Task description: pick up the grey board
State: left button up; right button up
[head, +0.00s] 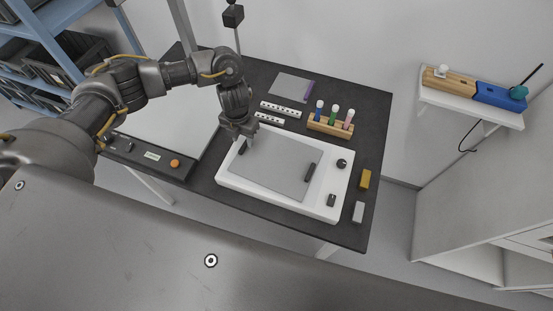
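The grey board (275,172) lies flat on a white tray-like base (232,184) on the dark table. A dark upright handle (310,172) stands near its right end, and another dark piece (243,147) shows near its left end, right below my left gripper (241,137). My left gripper points down over that left end. Its fingertips are small and dark against the dark piece, so I cannot tell whether they are open or shut on it. My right gripper is not in view.
Behind are white strips with holes (281,109), a wooden rack (330,125) with coloured tubes, and a grey plate with a purple edge (290,86). Yellow (365,179) and white (358,212) blocks lie right.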

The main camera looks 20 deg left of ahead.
aim_at(244, 146)
pick_arm(q)
jog(key=shift+f, duration=1.5)
grip_shut()
jog(key=shift+r, duration=0.15)
